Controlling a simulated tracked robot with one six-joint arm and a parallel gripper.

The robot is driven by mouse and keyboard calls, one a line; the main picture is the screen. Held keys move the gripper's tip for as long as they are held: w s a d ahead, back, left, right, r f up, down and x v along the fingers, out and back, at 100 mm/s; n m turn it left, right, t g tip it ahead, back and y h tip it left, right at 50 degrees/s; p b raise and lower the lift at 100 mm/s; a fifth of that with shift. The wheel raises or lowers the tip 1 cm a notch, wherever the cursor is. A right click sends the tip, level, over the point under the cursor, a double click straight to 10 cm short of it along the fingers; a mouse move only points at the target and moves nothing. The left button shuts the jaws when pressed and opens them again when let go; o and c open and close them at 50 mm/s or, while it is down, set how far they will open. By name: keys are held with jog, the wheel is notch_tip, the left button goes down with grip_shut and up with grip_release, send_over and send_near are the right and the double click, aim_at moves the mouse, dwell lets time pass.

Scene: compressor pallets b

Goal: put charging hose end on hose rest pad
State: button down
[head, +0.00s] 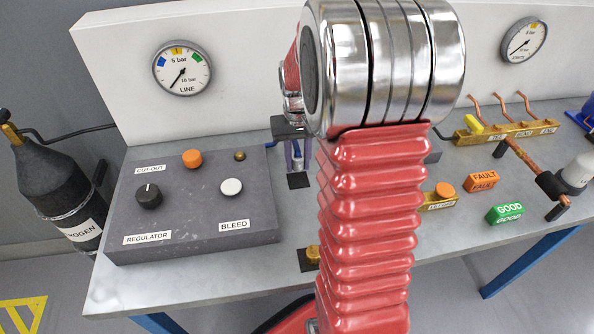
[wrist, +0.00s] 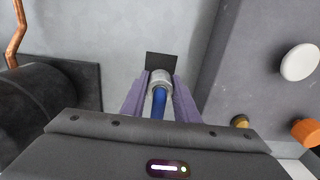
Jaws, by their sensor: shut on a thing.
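My gripper (head: 297,160) is low over the bench in the head view, partly hidden behind my red arm. In the wrist view its two purple fingers (wrist: 159,98) are shut on the charging hose end (wrist: 160,77), a silver fitting with a blue hose behind it. A dark square pad (wrist: 163,60), which looks like the hose rest pad, lies under and just beyond the fitting's tip. In the head view this pad (head: 298,181) shows below the fingertips. I cannot tell whether the fitting touches it.
A grey control box (head: 190,215) with knobs and buttons stands close left of my gripper. A second dark pad (head: 304,266) with a brass piece lies nearer the front edge. FAULT (head: 482,181) and GOOD (head: 505,212) blocks and a brass manifold (head: 505,132) are at right.

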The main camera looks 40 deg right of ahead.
aim_at(298, 180)
jog(key=shift+f, duration=0.1)
jog(key=shift+f, duration=1.75)
jog(key=shift+f, duration=0.25)
jog(key=shift+s+f, duration=0.1)
jog(key=shift+f, duration=0.35)
jog(key=c, duration=1.5)
grip_release()
jog(key=shift+s+f, duration=0.1)
jog(key=shift+o, duration=0.6)
jog(key=shift+r, duration=0.3)
jog(key=r, duration=1.2)
jog(key=shift+w+r, duration=0.25)
jog(key=shift+r, duration=0.25)
